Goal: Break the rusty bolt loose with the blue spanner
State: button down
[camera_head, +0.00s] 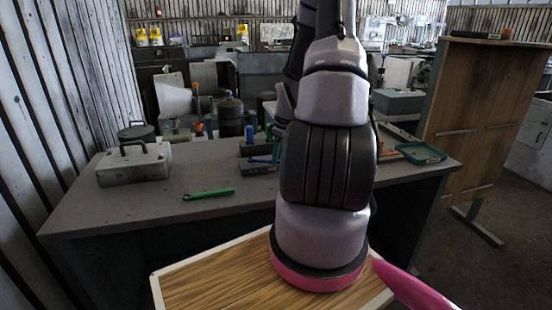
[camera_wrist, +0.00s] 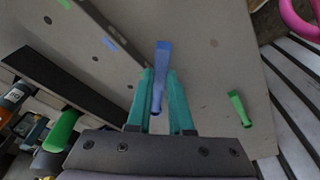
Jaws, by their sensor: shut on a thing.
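The blue spanner (camera_wrist: 162,62) is between the teal fingers of my gripper (camera_wrist: 160,100) in the wrist view. The gripper is shut on it, and one end sticks out past the fingertips over the grey bench top. In the head view my arm hides the gripper. The rusty bolt cannot be made out for sure in either view. The blower housing is not clearly seen either.
A green spanner (camera_head: 208,194) lies on the grey bench (camera_head: 120,208); it also shows in the wrist view (camera_wrist: 237,105). A grey box with a handle (camera_head: 135,165) stands at the left. A dark holder (camera_head: 257,150) with coloured-handled tools is left of my arm. A green tray (camera_head: 420,152) lies right.

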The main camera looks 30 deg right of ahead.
jog(key=shift+w+a+v, duration=0.15)
jog(key=shift+w+v, duration=0.05)
jog(key=shift+v, duration=1.05)
jog(key=shift+w+a+v, duration=0.1)
jog(key=shift+w+v, duration=0.15)
jog(key=shift+v, duration=1.05)
jog(key=shift+w+a+v, duration=0.15)
jog(key=shift+w+v, duration=0.05)
jog(key=shift+v, duration=1.05)
jog(key=shift+r, duration=0.2)
